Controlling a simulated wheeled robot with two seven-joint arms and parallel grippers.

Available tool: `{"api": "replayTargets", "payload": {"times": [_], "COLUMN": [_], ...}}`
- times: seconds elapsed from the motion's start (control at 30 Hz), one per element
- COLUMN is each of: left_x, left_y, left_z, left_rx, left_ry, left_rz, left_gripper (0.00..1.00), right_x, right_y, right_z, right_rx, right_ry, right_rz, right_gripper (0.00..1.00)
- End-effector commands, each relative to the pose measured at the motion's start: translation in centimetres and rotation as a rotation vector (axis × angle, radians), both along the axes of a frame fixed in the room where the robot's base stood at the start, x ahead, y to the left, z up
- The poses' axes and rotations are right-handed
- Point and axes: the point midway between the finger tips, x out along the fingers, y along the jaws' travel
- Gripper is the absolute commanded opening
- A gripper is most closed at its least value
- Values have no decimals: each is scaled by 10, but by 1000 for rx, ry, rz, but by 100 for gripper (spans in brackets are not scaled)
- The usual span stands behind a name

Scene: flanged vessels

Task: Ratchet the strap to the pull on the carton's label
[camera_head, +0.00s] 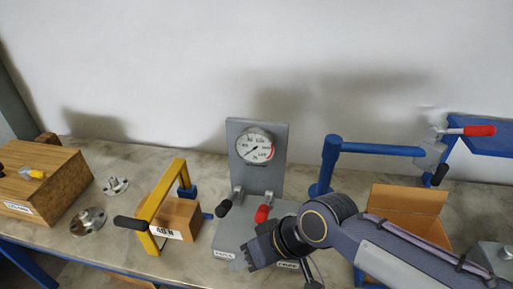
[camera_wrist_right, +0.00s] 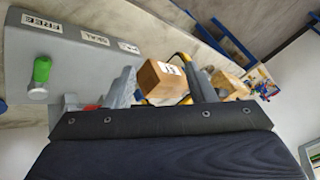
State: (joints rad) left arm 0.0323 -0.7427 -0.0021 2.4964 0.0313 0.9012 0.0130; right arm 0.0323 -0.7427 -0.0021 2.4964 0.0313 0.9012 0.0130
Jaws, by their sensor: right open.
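The brown carton (camera_head: 183,216) stands left of centre in the head view; its white label (camera_head: 166,233) appears to read 40 N. A yellow band or frame (camera_head: 155,215) stands at it; I cannot tell whether this is the strap. A grey tensioner (camera_head: 240,150) carries a round dial gauge (camera_head: 255,147), a black-tipped lever (camera_head: 224,208) and a red-tipped lever (camera_head: 262,213). My right gripper (camera_head: 247,258) is over the tensioner's front base. In the wrist view its open fingers (camera_wrist_right: 165,88) show apart, with the carton (camera_wrist_right: 163,81) beyond them. My left gripper is out of view.
A blue post with an arm (camera_head: 370,149), an open cardboard box (camera_head: 408,212) and a red-handled clamp (camera_head: 478,130) are at the right. The wrist view shows a green handle (camera_wrist_right: 40,72).

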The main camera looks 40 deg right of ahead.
Motion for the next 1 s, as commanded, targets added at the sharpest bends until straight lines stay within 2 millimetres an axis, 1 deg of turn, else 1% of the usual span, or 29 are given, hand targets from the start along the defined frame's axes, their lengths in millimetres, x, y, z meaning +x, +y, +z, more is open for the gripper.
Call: {"api": "replayTargets", "payload": {"times": [0.27,0.37,0.47,0.57,0.6,0.63,0.67,0.8,0.9,1.0], "left_x": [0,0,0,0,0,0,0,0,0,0], "left_y": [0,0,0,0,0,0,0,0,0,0], "left_z": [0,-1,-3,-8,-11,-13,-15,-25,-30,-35], "left_rx": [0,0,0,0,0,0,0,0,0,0], "left_ry": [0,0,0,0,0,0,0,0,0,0], "left_rz": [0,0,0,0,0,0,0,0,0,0], "left_gripper": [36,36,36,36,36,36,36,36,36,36], "right_x": [0,1,9,25,34,41,49,86,110,130], "right_y": [0,-1,-7,-19,-25,-30,-36,-64,-82,-99], "right_z": [0,1,9,26,34,41,48,78,94,105], "right_rx": [0,-3,-20,-54,-72,-86,-100,-154,-178,-192], "right_ry": [0,1,4,13,17,22,25,38,38,31], "right_rz": [0,4,29,88,123,152,184,347,460,560], "right_gripper": [50,37,24,11,6,2,0,0,0,0]}}
